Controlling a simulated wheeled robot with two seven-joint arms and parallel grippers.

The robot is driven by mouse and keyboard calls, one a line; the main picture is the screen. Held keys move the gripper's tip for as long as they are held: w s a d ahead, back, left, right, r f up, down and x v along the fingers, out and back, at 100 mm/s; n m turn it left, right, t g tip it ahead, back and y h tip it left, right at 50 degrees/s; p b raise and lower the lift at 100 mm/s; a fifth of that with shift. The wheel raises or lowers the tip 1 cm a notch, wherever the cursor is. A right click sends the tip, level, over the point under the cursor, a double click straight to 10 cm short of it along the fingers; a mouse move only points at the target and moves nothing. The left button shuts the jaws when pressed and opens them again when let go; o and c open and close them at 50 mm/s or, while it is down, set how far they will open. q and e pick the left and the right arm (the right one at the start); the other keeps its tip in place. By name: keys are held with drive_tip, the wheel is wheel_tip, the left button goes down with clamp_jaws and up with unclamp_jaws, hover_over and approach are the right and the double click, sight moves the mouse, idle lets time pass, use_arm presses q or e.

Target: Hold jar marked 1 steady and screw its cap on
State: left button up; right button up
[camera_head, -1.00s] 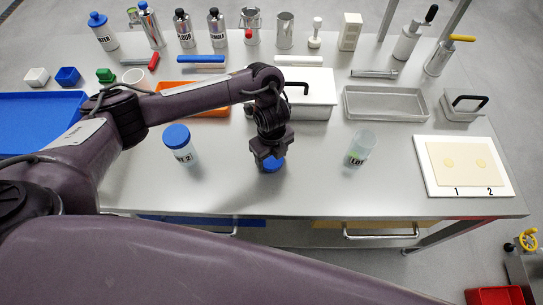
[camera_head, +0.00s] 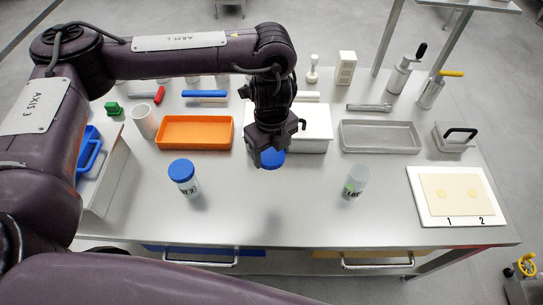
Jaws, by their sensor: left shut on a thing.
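My left gripper (camera_head: 268,150) points down near the middle of the table and is shut on a blue cap (camera_head: 271,160). The cap is held above the tabletop, with a shadow below it. An open clear jar (camera_head: 356,183) with a green-and-black label stands upright to the right of the gripper, without a cap. Its number cannot be read. Another clear jar (camera_head: 185,178) stands upright to the left with a blue cap on it; its label is too small to read surely. My right gripper is not in view.
Behind are an orange tray (camera_head: 160,131), a white box (camera_head: 318,142) and a grey tray (camera_head: 344,147). At right, a white board (camera_head: 420,208) bears a cream sheet marked 1 and 2. Blue-handled thing (camera_head: 90,150) lies far left. The front middle of the table is clear.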

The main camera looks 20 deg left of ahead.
use_arm(q)
drive_tip(key=shift+r, duration=0.1)
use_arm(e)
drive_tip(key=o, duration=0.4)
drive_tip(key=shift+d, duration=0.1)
